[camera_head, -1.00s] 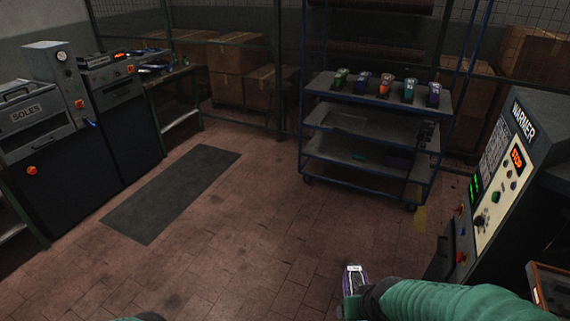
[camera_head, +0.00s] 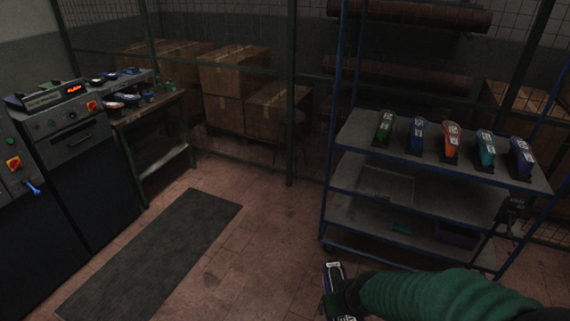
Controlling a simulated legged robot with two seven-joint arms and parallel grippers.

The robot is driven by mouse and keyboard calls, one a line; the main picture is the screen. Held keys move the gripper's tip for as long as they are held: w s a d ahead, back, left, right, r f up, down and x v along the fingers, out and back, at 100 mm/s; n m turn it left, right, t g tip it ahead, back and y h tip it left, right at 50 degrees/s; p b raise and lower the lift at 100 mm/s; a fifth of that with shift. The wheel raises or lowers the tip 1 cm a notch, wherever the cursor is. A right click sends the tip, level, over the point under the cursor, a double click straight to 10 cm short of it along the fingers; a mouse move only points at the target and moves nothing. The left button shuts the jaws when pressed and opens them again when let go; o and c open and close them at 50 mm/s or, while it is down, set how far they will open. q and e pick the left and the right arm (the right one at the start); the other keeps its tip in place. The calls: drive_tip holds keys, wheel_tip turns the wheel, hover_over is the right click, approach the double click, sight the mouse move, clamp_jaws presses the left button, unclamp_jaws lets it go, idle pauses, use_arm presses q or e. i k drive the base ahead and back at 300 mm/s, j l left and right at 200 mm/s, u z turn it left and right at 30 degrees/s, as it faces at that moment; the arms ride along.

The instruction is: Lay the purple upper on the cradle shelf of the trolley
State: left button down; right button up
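The purple upper (camera_head: 334,275), dark with a white label at its tip, is at the bottom centre, held in my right gripper (camera_head: 336,301). The fingers are mostly hidden by the upper and the dark wrist. My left gripper is out of view. The trolley (camera_head: 372,160) stands ahead on the right with a blue frame and grey shelves. Its top shelf carries a row of shoe-shaped pieces on dark stands: green (camera_head: 385,127), blue (camera_head: 417,134), orange (camera_head: 451,141), teal (camera_head: 486,149) and purple (camera_head: 521,157) at the right end. The held upper is apart from the trolley.
Lower trolley shelves (camera_head: 370,221) hold a few dim items. A dark stand (camera_head: 510,208) is at the trolley's right side. A dark mat (camera_head: 155,260) lies on the tiled floor. Machines (camera_head: 75,135) and a workbench (camera_head: 150,115) line the left. Cartons (camera_head: 236,75) stand behind the mesh.

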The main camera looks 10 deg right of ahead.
sight(357, 131)
drive_tip(key=i+z, duration=0.1)
drive_tip(key=i, duration=0.45)
drive_tip(key=i+j, duration=0.1)
drive_tip(key=i, duration=0.45)
drive_tip(key=i+j+z, duration=0.15)
drive_tip(key=i, duration=0.45)
drive_tip(key=i+j+z, duration=0.1)
drive_tip(key=i, duration=0.45)
drive_tip(key=i+j+z, duration=0.25)
drive_tip(key=i+z, duration=0.25)
drive_tip(key=i+j+z, duration=1)
drive_tip(key=j, duration=0.25)
drive_tip(key=i+j, duration=0.3)
drive_tip(key=j, duration=0.15)
drive_tip(key=i+j, duration=0.3)
drive_tip(key=j, duration=0.1)
